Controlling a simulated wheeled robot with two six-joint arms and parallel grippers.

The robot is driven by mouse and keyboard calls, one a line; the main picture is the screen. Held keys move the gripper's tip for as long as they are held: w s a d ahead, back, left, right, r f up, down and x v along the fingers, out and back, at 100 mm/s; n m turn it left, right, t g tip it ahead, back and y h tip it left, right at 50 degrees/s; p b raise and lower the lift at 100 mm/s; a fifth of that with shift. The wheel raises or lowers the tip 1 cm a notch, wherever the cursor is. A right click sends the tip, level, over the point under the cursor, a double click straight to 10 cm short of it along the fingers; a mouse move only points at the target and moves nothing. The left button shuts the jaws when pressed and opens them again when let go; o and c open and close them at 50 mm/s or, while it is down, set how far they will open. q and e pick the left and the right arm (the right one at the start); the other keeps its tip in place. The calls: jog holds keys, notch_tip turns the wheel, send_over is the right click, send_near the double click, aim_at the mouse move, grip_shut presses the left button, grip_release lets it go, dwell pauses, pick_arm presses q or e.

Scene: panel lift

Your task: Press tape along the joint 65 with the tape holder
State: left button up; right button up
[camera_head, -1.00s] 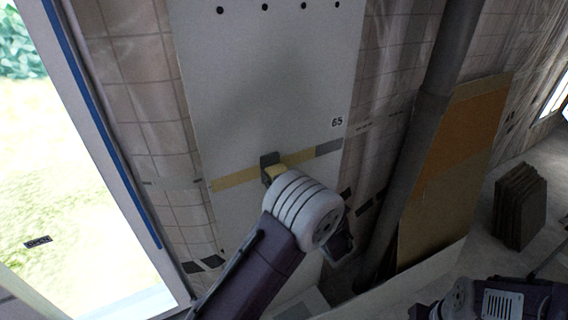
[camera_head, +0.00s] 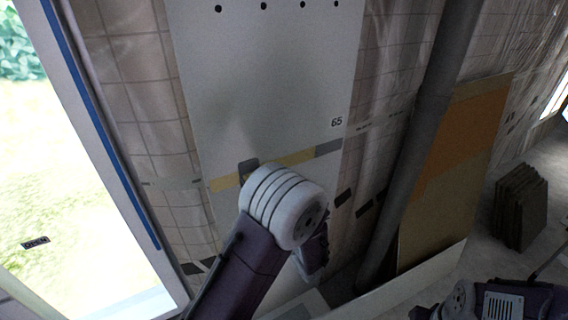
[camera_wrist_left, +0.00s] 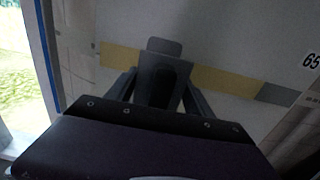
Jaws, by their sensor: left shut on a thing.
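The pale wall panel (camera_head: 265,90) carries the printed number 65 (camera_head: 336,122) near its right edge. Below the number, the joint shows as a band across the panel, mostly yellow (camera_head: 290,158) with a grey stretch (camera_head: 328,147) at its right end. The dark grey tape holder (camera_head: 248,165) is at the band's left part; it also shows in the left wrist view (camera_wrist_left: 165,47). My left gripper (camera_wrist_left: 162,85) is shut on the tape holder. In the head view my wrist hides the fingers. Contact between holder and band cannot be told. My right gripper is out of view.
A window (camera_head: 70,180) with a blue-edged frame is at the left. A grey pipe (camera_head: 420,130) and an orange-brown board (camera_head: 455,160) stand right of the panel. Stacked brown sheets (camera_head: 521,207) stand on the floor at the far right.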

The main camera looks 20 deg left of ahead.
pick_arm(q)
jog(key=v, duration=0.7)
dwell(0.9)
